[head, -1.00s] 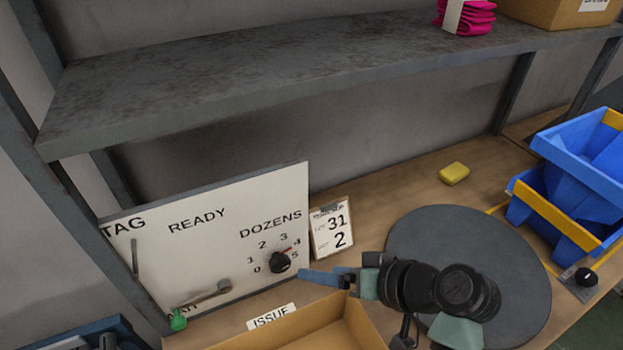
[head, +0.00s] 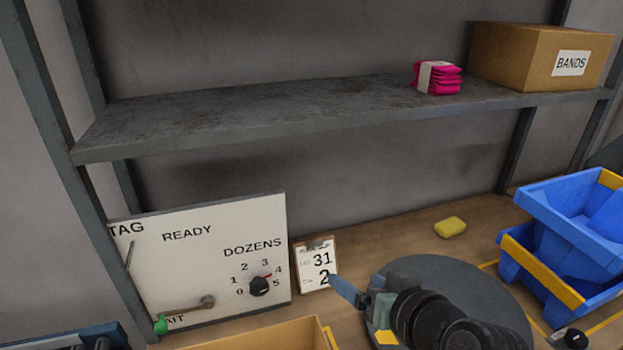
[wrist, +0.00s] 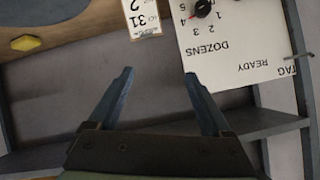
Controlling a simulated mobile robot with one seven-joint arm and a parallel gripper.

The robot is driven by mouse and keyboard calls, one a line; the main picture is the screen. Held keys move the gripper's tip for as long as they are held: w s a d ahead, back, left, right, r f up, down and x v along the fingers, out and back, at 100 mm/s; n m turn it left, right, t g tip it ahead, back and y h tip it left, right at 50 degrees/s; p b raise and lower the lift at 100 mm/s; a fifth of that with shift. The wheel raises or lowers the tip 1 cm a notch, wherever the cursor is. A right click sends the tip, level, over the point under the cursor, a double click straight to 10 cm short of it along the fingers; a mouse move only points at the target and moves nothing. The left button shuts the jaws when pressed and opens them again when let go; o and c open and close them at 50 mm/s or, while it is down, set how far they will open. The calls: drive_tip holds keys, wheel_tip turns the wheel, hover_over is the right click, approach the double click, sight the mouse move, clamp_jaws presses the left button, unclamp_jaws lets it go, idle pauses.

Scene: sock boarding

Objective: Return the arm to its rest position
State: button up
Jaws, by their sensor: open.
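My gripper (head: 345,292) shows in the head view at the lower middle, in front of the clipboard card and over the left side of the round grey turntable. In the wrist view my gripper (wrist: 158,88) has its two blue fingers spread wide with nothing between them. The white board (head: 190,270) marked TAG, READY and DOZENS stands to the left of the gripper. Its black dial (head: 259,286) has a red pointer aimed near 4. A lever (head: 185,308) with a green knob is low on the board, the knob by the lower-left lettering.
A clipboard card (head: 316,268) reads 31 and 2. A cardboard box (head: 255,335) is at the bottom edge. The turntable (head: 440,270), a yellow block (head: 450,227) and blue bins (head: 570,225) are to the right. A shelf (head: 270,110) above holds pink bundles (head: 438,78) and a BANDS box (head: 515,55).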

drive_tip(key=w+a+r+t+h, duration=0.15)
drive_tip(key=r+t, duration=0.25)
drive_tip(key=r, duration=0.7)
drive_tip(key=a+r+t+h, duration=0.15)
drive_tip(key=r+t, duration=0.25)
drive_tip(key=r, duration=0.7)
drive_tip(key=s+a+r+t, duration=0.2)
drive_tip(key=s+r+t, duration=0.2)
drive_tip(key=s+r, duration=0.3)
drive_tip(key=s+a+r+t+h, duration=0.1)
drive_tip(key=s+a+r+t, duration=0.2)
drive_tip(key=s+r, duration=0.4)
wheel_tip(320, 180, up, 7)
drive_tip(key=shift+s+f+m+t+h, duration=0.15)
drive_tip(key=shift+m+t+h, duration=0.2)
drive_tip(key=shift+t, duration=0.45)
